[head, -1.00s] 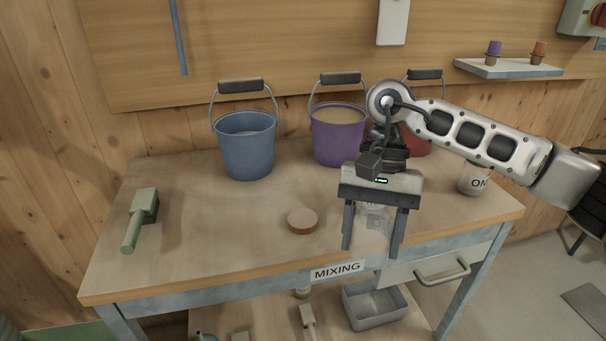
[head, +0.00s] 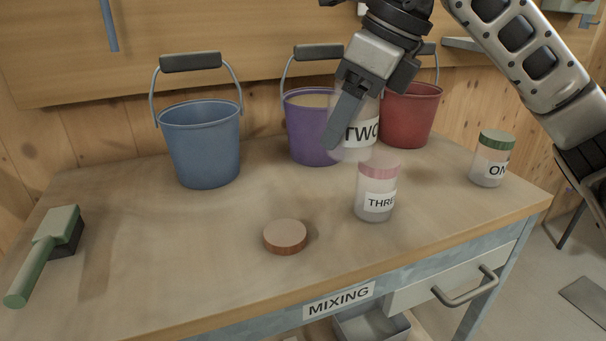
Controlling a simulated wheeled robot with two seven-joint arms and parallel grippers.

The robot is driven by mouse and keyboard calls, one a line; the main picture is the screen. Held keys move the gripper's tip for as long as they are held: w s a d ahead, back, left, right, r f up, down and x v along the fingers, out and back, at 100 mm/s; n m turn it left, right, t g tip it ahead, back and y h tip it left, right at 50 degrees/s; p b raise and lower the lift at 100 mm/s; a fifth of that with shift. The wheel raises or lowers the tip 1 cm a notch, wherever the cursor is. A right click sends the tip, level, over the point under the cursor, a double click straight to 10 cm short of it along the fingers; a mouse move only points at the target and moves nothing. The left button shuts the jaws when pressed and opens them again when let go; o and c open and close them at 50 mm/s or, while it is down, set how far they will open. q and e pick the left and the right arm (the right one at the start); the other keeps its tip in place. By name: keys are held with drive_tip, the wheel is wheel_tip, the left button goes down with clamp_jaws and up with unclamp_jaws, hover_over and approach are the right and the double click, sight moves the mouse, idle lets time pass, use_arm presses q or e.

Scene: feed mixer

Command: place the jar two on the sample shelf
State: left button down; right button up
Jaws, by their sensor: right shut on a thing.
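Jar two (head: 359,133), a clear jar with a white label reading TWO, is held in my right gripper (head: 346,118) above the bench. The gripper's finger crosses the jar's left side, and its top is hidden behind the gripper. The sample shelf (head: 461,43) is a grey ledge on the back wall. Only its left end shows, and my right arm covers the rest. My left gripper is out of view.
Jar three (head: 375,198), pink-lidded, stands below jar two. Jar one (head: 491,160), green-lidded, stands at the right. Blue (head: 203,145), purple (head: 305,130) and red (head: 410,112) buckets line the back. A brown disc (head: 285,236) and green brush (head: 45,252) lie on the bench (head: 190,240).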

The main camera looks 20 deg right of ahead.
drive_tip(key=w+f, duration=0.2)
drive_tip(key=w, duration=0.1)
drive_tip(key=w+d+f, duration=0.1)
drive_tip(key=w+f, duration=0.4)
drive_tip(key=w, duration=0.2)
drive_tip(key=shift+w+d+f, duration=0.1)
drive_tip(key=shift+d+f, duration=0.1)
drive_tip(key=shift+d, duration=0.1)
drive_tip(key=shift+w+d+f+b, duration=0.1)
drive_tip(key=shift+w+f+b, duration=0.2)
drive_tip(key=shift+w+f, duration=0.3)
wheel_tip(320, 180, down, 4)
drive_tip(key=shift+w+r+b, duration=0.15)
drive_tip(key=shift+r+b, duration=0.05)
drive_tip(key=shift+b, duration=0.1)
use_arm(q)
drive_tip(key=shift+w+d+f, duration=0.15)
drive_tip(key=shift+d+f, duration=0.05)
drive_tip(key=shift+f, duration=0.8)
use_arm(e)
drive_tip(key=shift+f, duration=0.1)
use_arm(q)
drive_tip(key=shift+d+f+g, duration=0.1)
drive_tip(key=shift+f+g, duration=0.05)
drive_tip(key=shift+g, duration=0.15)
use_arm(e)
drive_tip(key=o, duration=1)
